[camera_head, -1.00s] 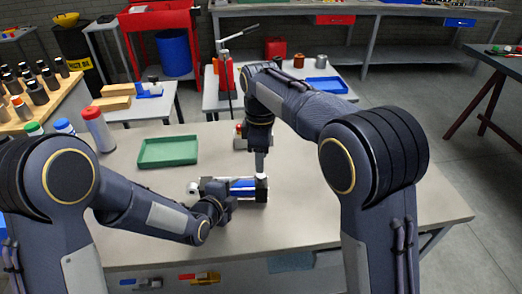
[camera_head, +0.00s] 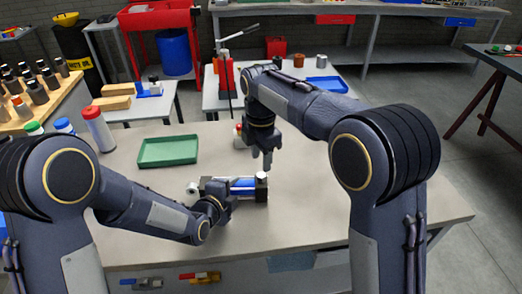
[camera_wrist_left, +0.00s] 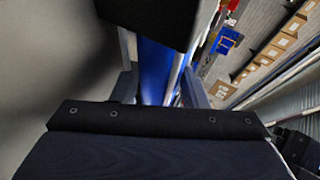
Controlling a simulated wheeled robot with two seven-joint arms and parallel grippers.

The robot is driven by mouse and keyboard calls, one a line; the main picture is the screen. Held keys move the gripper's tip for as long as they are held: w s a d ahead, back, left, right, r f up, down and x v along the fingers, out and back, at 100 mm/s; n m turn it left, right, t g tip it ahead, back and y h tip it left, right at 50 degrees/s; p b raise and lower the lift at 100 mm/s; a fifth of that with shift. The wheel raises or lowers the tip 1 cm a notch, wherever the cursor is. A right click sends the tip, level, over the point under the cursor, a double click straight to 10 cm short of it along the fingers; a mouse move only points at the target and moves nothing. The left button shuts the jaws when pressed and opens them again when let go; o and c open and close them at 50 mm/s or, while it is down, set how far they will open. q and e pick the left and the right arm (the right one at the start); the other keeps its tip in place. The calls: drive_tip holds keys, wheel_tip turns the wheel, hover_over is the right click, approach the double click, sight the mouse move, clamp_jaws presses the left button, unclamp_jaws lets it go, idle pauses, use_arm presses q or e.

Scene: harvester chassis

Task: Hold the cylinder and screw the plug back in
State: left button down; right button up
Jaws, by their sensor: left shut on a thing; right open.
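The cylinder (camera_head: 243,184), blue with dark ends and a metal rod along it, lies on its side at the middle of the workbench. My left gripper (camera_head: 222,196) is shut on it, toward its left end. The left wrist view shows the blue barrel (camera_wrist_left: 155,72) between the fingers. The plug (camera_head: 262,175), a small pale round piece, sits at the top of the cylinder's right end; how deep it is in cannot be told. My right gripper (camera_head: 262,160) is open and empty, pointing down just above the plug.
A green tray (camera_head: 168,150) lies on the workbench (camera_head: 330,215) behind the cylinder to the left. A white bottle with a red cap (camera_head: 98,130) stands at the left. A small red-topped item (camera_head: 239,130) is partly hidden behind my right gripper. The right side of the bench is clear.

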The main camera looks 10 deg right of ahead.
sight(261, 175)
drive_tip(key=shift+f, duration=3.15)
